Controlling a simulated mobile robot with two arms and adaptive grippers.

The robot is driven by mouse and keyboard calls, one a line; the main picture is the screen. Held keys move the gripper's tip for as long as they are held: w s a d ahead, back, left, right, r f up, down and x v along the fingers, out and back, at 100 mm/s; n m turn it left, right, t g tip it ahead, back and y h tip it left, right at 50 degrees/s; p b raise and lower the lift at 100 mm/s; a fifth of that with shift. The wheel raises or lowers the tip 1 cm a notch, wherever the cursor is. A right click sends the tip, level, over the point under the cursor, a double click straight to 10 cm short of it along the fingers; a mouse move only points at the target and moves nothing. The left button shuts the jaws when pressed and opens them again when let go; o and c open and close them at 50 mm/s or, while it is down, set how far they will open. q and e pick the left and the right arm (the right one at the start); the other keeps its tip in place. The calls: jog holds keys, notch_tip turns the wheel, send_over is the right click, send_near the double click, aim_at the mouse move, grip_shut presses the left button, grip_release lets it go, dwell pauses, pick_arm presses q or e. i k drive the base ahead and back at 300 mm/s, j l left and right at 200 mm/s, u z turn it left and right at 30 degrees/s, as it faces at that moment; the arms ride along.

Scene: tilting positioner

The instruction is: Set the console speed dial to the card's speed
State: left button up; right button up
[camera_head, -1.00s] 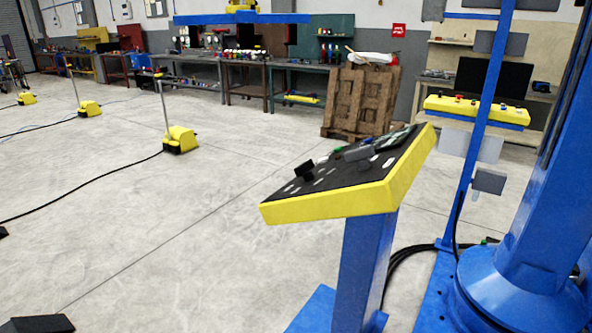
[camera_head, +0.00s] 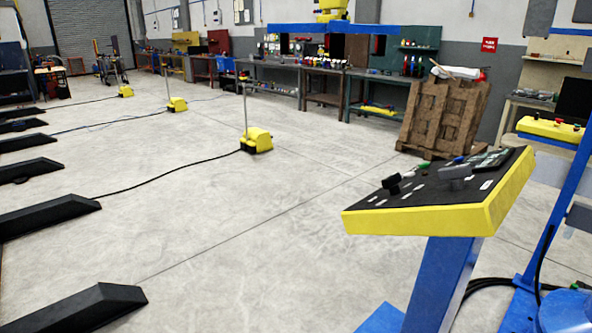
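The console (camera_head: 416,222) is a yellow-edged slanted box with a black top panel, standing on a blue post at the right of the head view. Its panel is seen at a shallow angle. A black knob (camera_head: 392,184) stands near its left side, and a larger grey-black knob or block (camera_head: 455,176) sits further right. Which one is the speed dial, and where it points, I cannot tell. A green-grey card-like panel (camera_head: 491,160) lies at the far right end of the top; its writing is too small to read. Neither gripper is in view.
A blue machine frame (camera_head: 543,255) with black cables stands right of the console. A wooden pallet stack (camera_head: 445,113) leans behind it. Long black ramp-like blocks (camera_head: 75,310) line the left floor. Yellow floor units (camera_head: 256,141) with poles trail cables.

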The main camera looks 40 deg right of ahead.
aim_at(390, 183)
jog(key=l+u, duration=0.2)
jog(key=l, duration=0.2)
jog(key=k+l+u, duration=0.25)
jog(key=l+u, duration=0.2)
jog(key=l, duration=0.25)
jog(key=k+l+u, duration=0.25)
jog(key=l+u, duration=0.2)
jog(key=l, duration=0.2)
